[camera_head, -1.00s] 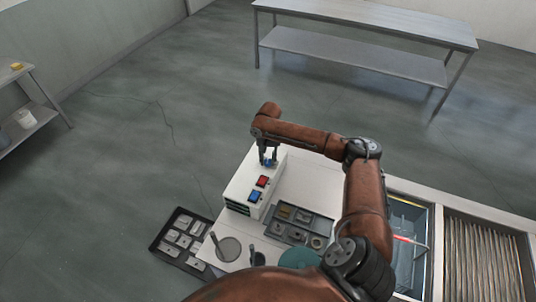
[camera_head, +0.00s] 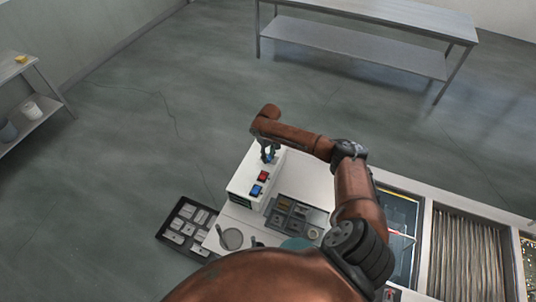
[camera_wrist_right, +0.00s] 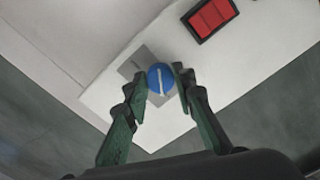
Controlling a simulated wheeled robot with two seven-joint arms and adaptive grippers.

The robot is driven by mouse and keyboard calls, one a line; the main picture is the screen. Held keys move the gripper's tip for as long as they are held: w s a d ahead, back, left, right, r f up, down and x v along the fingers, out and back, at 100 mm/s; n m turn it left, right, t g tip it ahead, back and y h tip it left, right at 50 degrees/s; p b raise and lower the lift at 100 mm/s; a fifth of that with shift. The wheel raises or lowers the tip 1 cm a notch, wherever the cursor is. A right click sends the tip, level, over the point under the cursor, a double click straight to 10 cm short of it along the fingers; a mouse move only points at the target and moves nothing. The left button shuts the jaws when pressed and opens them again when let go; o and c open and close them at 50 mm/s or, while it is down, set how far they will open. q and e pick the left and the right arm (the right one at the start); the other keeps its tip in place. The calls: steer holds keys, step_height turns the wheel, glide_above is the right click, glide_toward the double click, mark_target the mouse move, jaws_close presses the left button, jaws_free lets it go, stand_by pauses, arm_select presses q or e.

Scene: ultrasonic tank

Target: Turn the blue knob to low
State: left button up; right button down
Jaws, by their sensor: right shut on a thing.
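The blue knob (camera_wrist_right: 161,79) is on top of the white control box (camera_head: 243,180), with a white pointer line across its face. In the right wrist view it sits between the two fingertips of my right gripper (camera_wrist_right: 160,84), which is shut on it. In the head view my right gripper (camera_head: 269,153) points down at the far end of the box and hides most of the knob. My left gripper is not in view.
A red switch (camera_head: 263,176) and a blue switch (camera_head: 256,190) sit on the box near the knob. A tray of metal parts (camera_head: 284,235) stands to the right, another tray (camera_head: 160,238) to the left. An open tank (camera_head: 408,208) lies at the right.

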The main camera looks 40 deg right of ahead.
mark_target(269, 157)
steer(key=shift+n+p, duration=0.3)
steer(key=shift+n, duration=0.3)
steer(key=c, duration=1.6)
jaws_free()
step_height(269, 157, up, 12)
steer(key=shift+d, duration=0.15)
